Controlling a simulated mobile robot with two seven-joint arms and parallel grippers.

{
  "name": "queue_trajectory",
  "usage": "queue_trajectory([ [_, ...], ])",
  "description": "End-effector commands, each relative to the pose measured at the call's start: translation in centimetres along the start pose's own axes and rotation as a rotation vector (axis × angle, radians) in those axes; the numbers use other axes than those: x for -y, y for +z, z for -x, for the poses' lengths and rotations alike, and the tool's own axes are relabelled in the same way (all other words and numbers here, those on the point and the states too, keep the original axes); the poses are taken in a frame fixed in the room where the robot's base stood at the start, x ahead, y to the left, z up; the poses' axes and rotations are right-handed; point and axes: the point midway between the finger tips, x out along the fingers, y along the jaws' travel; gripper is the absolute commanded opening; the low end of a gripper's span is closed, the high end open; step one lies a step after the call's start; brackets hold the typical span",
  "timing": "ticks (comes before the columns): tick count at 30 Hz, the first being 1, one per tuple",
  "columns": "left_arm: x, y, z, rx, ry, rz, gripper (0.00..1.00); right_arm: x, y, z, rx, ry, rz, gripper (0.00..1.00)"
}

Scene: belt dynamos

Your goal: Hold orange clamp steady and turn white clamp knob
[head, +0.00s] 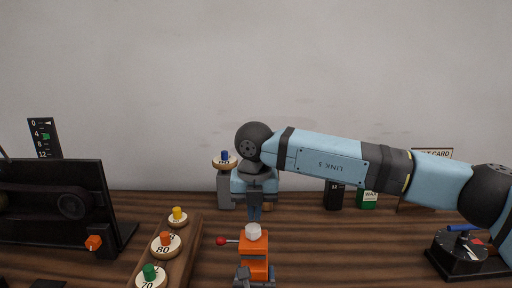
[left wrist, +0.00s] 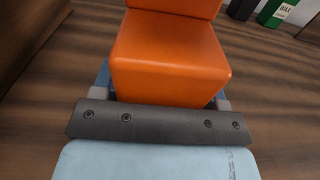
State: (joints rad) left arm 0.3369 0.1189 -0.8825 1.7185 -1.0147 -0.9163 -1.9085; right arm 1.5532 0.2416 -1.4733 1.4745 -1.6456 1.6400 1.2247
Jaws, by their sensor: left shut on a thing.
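The orange clamp (head: 255,250) stands upright on the wooden table, with its white knob (head: 253,231) on top. A thin lever with a red ball end (head: 221,241) sticks out to its left. My left gripper (head: 255,275) is shut on the orange clamp low down. In the left wrist view the orange body (left wrist: 170,60) fills the space between the fingers (left wrist: 165,100). My right gripper (head: 254,215) points straight down just above the white knob. Its fingertips are small and close to the knob; I cannot tell whether they touch it or how far apart they are.
A wooden rack (head: 178,250) with yellow, orange and green-knobbed discs stands left of the clamp. A black belt machine (head: 60,205) is at far left. A disc on a grey post (head: 224,185), dark and green boxes (head: 367,199) stand behind. A black device (head: 460,258) is at right.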

Motion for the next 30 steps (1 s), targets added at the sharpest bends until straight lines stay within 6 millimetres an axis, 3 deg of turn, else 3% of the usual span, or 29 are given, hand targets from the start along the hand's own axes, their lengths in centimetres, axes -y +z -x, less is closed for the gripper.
queue_trajectory([
  [1, 0.6, 0.2, 0.2, 0.009, -0.014, -0.001, 0.19, -0.3, -0.3, -1.5, -0.015, -0.005, 0.005, 0.0],
  [5, 0.7, 0.2, 0.3, 0.01, -0.015, -0.001, 0.2, -0.2, -0.2, -1.2, -0.013, -0.006, 0.005, 0.0],
  [21, 0.3, 0.0, 0.1, 0.002, -0.006, 0.0, 0.18, 0.0, 0.2, 5.0, -0.008, -0.007, -0.001, 0.0],
  [30, 0.1, -0.1, 0.1, 0.0, -0.003, -0.002, 0.18, 0.1, 0.2, 5.2, -0.007, -0.007, -0.002, 0.0],
])
